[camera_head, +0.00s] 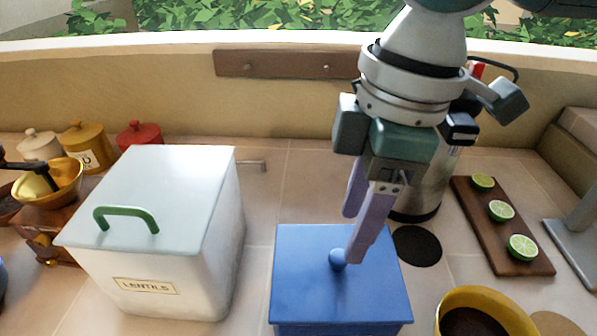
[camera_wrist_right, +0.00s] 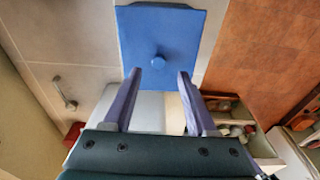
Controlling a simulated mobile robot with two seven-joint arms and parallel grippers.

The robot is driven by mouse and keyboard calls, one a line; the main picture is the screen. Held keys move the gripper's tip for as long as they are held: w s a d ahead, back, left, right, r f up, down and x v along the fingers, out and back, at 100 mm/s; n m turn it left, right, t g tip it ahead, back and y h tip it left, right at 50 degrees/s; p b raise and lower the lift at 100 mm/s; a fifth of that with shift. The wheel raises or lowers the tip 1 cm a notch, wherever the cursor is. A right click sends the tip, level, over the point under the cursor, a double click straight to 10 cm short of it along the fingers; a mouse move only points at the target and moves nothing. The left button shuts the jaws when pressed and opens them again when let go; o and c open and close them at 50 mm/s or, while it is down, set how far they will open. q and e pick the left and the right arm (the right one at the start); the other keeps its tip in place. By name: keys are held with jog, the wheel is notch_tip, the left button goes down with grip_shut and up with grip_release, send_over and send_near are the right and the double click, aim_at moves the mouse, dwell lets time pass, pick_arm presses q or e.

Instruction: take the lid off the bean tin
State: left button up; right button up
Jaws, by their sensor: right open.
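A blue square tin (camera_head: 340,300) with a flat blue lid (camera_head: 312,275) stands at the bottom centre of the head view. No label shows on it, so I cannot read whether it is the bean tin. The lid has a small round blue knob (camera_head: 338,259) in its middle; the knob also shows in the right wrist view (camera_wrist_right: 158,62). My right gripper (camera_head: 354,236) is open and empty above the lid. Its purple fingers point down, close to the knob, which shows just beyond and between the fingertips in the wrist view. My left gripper is not in view.
A white tin labelled LENTILS (camera_head: 190,270) with a green handle stands left of the blue tin. To the right are a yellow bowl (camera_head: 505,310), a black disc (camera_head: 417,246) and a board (camera_head: 478,205) with limes. A metal canister (camera_head: 420,195) stands behind my gripper.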

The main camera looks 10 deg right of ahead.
aim_at(340, 256)
jog(key=f, duration=0.6)
jog(key=shift+w+a, duration=0.2)
jog(key=shift+a, duration=0.2)
jog(key=shift+c, duration=0.3)
grip_shut()
